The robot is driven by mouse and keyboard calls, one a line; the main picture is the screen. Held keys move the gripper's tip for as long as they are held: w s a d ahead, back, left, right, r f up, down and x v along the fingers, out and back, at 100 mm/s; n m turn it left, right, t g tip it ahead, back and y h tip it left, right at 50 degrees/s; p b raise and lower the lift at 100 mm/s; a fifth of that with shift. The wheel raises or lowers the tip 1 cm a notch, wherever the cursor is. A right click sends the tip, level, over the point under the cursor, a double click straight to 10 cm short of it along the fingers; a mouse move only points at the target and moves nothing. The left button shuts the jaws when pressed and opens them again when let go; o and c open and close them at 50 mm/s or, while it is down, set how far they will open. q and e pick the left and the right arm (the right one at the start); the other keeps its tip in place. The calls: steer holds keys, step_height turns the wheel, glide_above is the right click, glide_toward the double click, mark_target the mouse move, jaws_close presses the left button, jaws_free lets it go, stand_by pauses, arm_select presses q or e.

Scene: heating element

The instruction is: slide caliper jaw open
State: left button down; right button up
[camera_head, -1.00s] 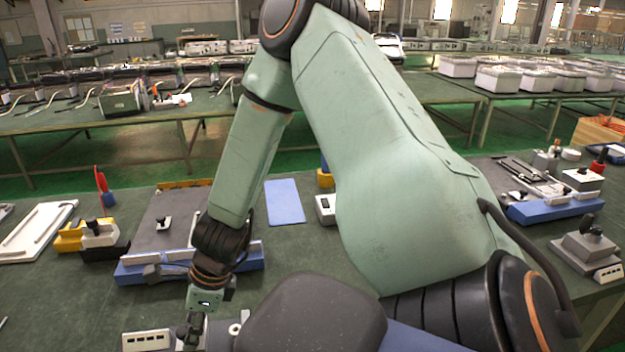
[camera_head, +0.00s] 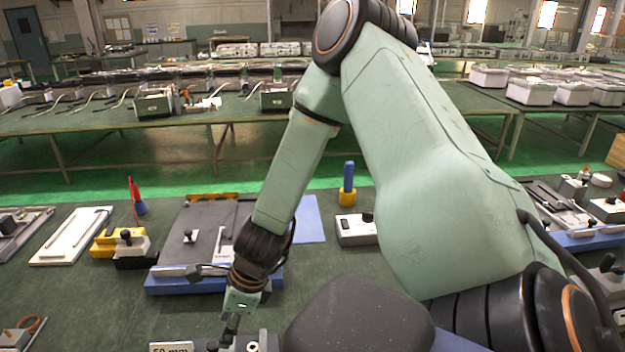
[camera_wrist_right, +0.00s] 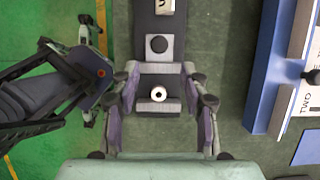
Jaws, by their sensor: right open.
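The caliper lies at the bottom edge of the head view, where its white "50 mm" label (camera_head: 172,348) and a pale ring knob (camera_head: 254,346) show; the rest is cut off. My right gripper (camera_head: 228,334) points down beside the knob. In the right wrist view, the gripper (camera_wrist_right: 160,82) is open, with one finger on each side of the caliper's dark part carrying the round white knob (camera_wrist_right: 158,93). I cannot tell whether the fingers touch it. A grey block with a round dark button (camera_wrist_right: 158,44) sits farther along the dark bar.
A blue-edged tray (camera_head: 205,285) with a grey plate lies beyond the gripper; a blue edge (camera_wrist_right: 264,75) also shows right of the caliper. A yellow block (camera_head: 108,242) and white board (camera_head: 62,240) stand left.

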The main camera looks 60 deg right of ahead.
steer(key=s+f+n+h, duration=0.1)
steer(key=s+n, duration=0.2)
steer(key=s+f+n+g+p, duration=0.1)
steer(key=s+n, duration=0.2)
steer(key=n, duration=0.1)
steer(key=s+f+n+g+h+p, duration=0.1)
steer(key=s+f+n, duration=0.1)
steer(key=s+n, duration=0.1)
steer(key=shift+s+a+n+h, duration=0.25)
steer(key=shift+s+n+h, duration=0.05)
steer(key=shift+n, duration=0.1)
steer(key=s+a+f+n+g+b, duration=0.1)
steer(key=s+a+f+n, duration=0.15)
steer(key=s+n, duration=0.45)
steer(key=s+a+f+n+b, duration=0.1)
steer(key=s+a+f+n, duration=0.1)
steer(key=s+f+n, duration=0.45)
arm_select(q)
step_height(320, 180, down, 7)
steer(key=b, duration=0.7)
steer(key=shift+a+b, duration=0.15)
steer(key=shift+b, duration=0.25)
arm_select(e)
steer(key=shift+a+f+n, duration=0.2)
steer(key=shift+f+n, duration=0.65)
steer(key=shift+f, duration=0.5)
steer(key=shift+a+f+n, duration=0.2)
steer(key=shift+f+n, duration=0.6)
steer(key=shift+f, duration=0.55)
steer(key=shift+w, duration=0.1)
